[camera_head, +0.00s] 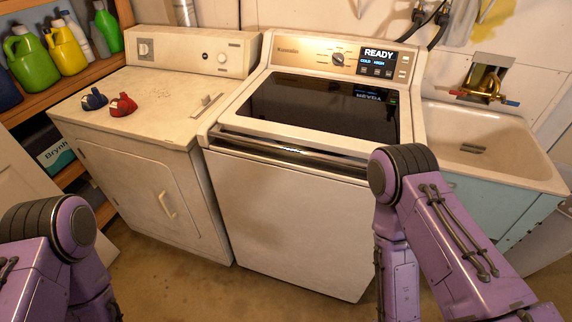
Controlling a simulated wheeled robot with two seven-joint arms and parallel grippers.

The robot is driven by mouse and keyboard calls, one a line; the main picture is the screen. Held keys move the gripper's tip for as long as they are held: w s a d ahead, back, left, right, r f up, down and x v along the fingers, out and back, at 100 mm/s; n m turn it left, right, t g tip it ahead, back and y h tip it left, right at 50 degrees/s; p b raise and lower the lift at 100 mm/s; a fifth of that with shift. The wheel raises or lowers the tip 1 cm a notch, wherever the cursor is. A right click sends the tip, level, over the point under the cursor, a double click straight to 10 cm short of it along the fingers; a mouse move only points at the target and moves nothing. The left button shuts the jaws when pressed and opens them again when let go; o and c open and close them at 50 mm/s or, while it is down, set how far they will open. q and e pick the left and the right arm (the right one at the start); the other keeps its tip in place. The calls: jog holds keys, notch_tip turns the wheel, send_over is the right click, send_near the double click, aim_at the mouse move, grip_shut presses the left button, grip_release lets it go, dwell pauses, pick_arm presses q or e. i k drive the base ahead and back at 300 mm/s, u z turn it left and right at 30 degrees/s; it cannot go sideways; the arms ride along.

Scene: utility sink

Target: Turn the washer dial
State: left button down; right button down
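The washer (282,220) is the white top-loader in the middle of the head view, with a dark glass lid (318,104) that is closed. Its dial (338,59) is a small round knob on the back control panel, left of a lit display (380,60) that reads "READY", "COLD" and "HIGH". Purple arm links of mine show at the lower left and the lower right, in front of the machines. Neither gripper is in view. Nothing of mine touches the washer's dial or panel.
An older dryer (155,185) stands left of the washer, with its own knob (145,49). Blue and red objects (122,104) lie on its top. A sink (490,150) with a brass faucet (485,88) is at the right. Shelves with bottles (66,48) stand at the left.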

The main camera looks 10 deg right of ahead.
aim_at(338, 58)
jog(key=u, duration=0.2)
jog(key=i, duration=0.7)
jog(key=z, duration=0.7)
jog(key=i, duration=0.5)
jog(key=z, duration=0.55)
